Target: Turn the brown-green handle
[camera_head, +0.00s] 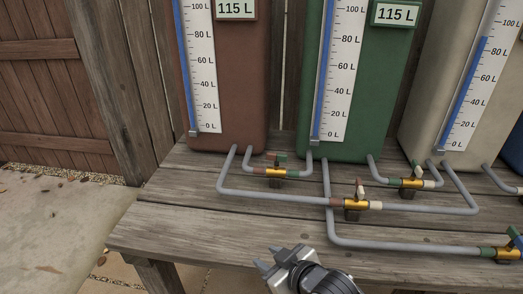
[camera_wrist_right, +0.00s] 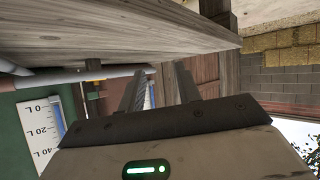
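The brown-green handle (camera_head: 281,157) stands on a small brass valve (camera_head: 276,172) with a brown band on its left and a green band on its right. The valve sits in the grey pipe between the brown tank (camera_head: 225,90) and the green tank (camera_head: 352,125). My right gripper (camera_head: 268,260) is below the handle in the head view, near the table's front, clearly apart from it. In the right wrist view its two fingers (camera_wrist_right: 160,72) are spread with nothing between them. I cannot make out the handle there. My left gripper is not in view.
Other brass valves are close by: a brown-white one (camera_head: 356,204), a green-white one (camera_head: 411,182) and a green-blue one (camera_head: 503,253). Grey pipes (camera_head: 270,195) run low across the wooden table (camera_head: 190,215), between the gripper and the handle. The table's left front is clear.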

